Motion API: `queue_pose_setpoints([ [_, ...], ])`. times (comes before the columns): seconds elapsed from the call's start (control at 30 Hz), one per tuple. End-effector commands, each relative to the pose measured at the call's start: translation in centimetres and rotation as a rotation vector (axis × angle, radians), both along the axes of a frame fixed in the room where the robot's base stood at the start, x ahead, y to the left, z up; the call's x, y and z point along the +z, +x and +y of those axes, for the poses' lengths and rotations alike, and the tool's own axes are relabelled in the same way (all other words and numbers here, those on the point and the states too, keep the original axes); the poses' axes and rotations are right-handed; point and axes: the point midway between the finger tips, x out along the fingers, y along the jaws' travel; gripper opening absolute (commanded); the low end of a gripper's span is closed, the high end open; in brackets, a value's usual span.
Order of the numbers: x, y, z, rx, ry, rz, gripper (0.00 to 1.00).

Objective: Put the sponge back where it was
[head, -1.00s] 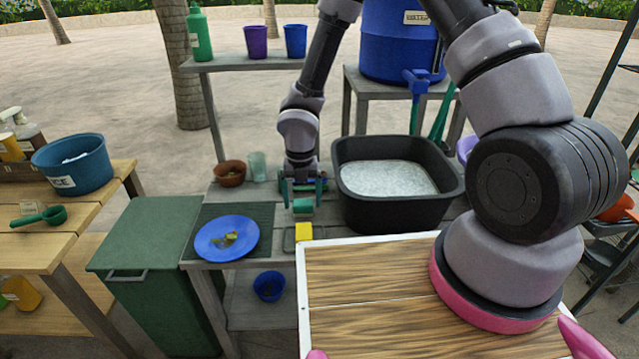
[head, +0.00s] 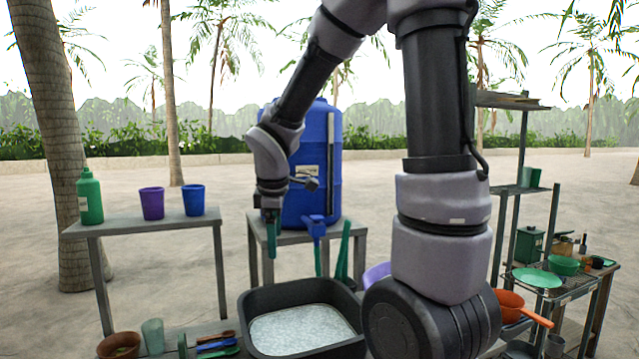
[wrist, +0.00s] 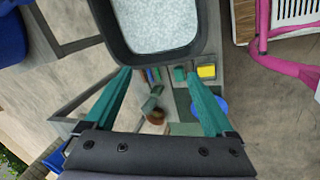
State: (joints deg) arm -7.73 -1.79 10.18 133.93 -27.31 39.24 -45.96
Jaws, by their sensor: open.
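In the wrist view a yellow block (wrist: 206,71), which looks like the sponge, lies on the counter beside the dark basin. A small green block (wrist: 179,74) lies just left of it, with a gap between them. Both are out of sight in the head view. My gripper (wrist: 160,75) is open, its two teal fingers spread with nothing held between them. In the head view my gripper (head: 271,232) hangs above and behind the basin (head: 255,322), in front of the blue barrel (head: 308,160), well clear of the counter.
Several spoons (head: 215,345), a glass (head: 153,336) and a terracotta bowl (head: 119,346) stand left of the basin. A blue plate (wrist: 223,106) is partly hidden by a finger.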

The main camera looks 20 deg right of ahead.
Motion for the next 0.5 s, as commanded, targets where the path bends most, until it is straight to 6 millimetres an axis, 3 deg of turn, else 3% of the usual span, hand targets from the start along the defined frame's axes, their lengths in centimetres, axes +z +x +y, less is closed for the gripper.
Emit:
queue_pose_setpoints([
  [0.03, 2.1, -1.0, -1.1, -0.132, 0.054, -0.039, 0.89],
  [0.2, 7.2, -5.0, -3.5, -0.570, 0.277, -0.128, 0.89],
  [0.5, 13.1, -12.0, -5.1, -1.174, 0.724, -0.190, 0.89],
])
